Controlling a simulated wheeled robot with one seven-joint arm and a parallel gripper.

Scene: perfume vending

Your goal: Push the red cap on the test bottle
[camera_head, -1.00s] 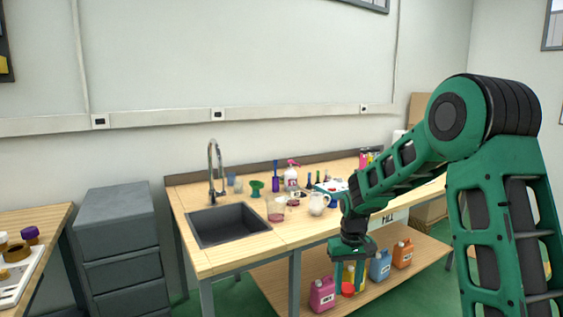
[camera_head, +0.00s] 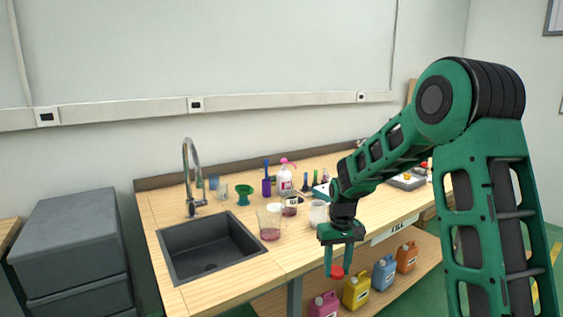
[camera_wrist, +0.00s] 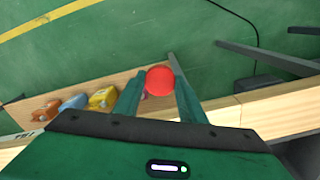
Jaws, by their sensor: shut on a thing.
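My gripper (camera_head: 338,268) points down in front of the bench's front edge, below the top's level in the head view. It is shut on a red cap (camera_head: 337,272), held between its fingertips. In the wrist view the red cap (camera_wrist: 160,80) looks round, with a finger on each side. A white bottle with a pink top (camera_head: 285,183) stands at the back of the bench. I cannot tell which vessel is the test bottle.
The wooden bench (camera_head: 222,300) holds a dark sink (camera_head: 208,246), a tap (camera_head: 189,170), a beaker (camera_head: 269,225), a green funnel (camera_head: 243,193) and other glassware. Several coloured jugs (camera_head: 357,291) stand on the lower shelf. Grey drawers (camera_head: 70,245) stand at left.

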